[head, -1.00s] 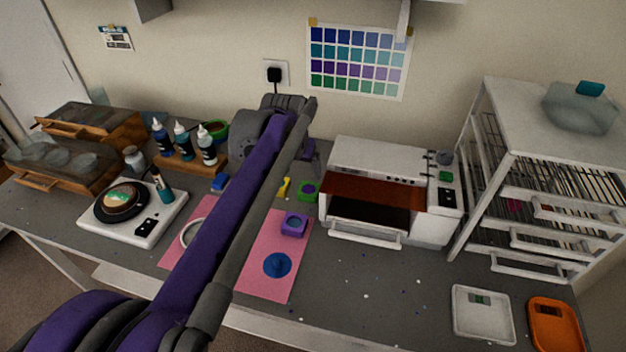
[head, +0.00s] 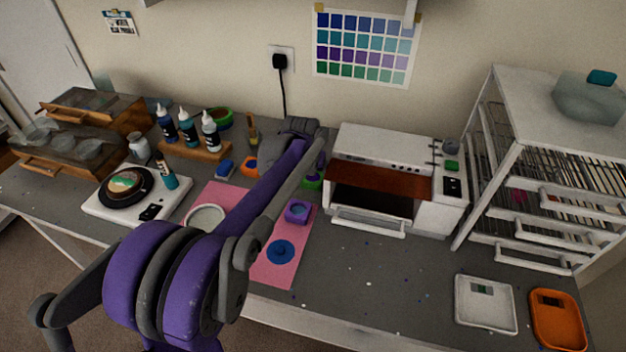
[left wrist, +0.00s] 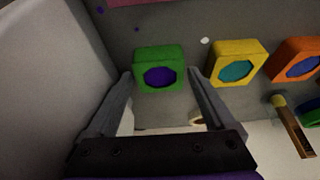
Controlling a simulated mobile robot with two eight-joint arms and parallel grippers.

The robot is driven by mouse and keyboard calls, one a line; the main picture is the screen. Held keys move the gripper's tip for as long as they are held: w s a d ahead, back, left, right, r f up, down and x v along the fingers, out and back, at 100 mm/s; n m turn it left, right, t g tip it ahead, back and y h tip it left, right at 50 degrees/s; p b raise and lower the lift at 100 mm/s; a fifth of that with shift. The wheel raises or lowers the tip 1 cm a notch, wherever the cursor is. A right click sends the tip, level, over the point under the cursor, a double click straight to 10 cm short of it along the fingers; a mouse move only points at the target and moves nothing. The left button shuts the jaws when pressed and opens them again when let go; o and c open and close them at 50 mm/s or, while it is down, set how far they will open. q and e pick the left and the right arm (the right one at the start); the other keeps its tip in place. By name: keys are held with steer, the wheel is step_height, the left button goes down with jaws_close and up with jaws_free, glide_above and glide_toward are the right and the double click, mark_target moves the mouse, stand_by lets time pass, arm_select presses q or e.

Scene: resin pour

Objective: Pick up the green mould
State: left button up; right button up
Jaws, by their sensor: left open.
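The green mould (left wrist: 160,55), a squarish block with a round purple-filled hollow, sits on the grey worktop in the left wrist view. My left gripper (left wrist: 161,73) is open, with one fingertip at each side of the green mould's near part. A narrow gap shows on both sides, and nothing is gripped. I cannot tell the fingertips' exact height over the worktop. In the head view the green mould (head: 315,182) is mostly hidden behind my left arm, left of the oven. My right gripper is not in view.
A yellow mould (left wrist: 237,62) and an orange mould (left wrist: 295,60) stand in a row beside the green one, near a brush (left wrist: 291,124). The white oven (head: 375,190) is close on the right. A purple mould (head: 297,219) sits on the pink mat (head: 270,275).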

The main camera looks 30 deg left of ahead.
arm_select(q)
steer(key=shift+c, duration=0.3)
steer(key=c, duration=1.1)
steer(key=shift+o, duration=0.2)
step_height(320, 180, up, 18)
steer(key=p, duration=0.1)
steer(key=shift+p, duration=0.3)
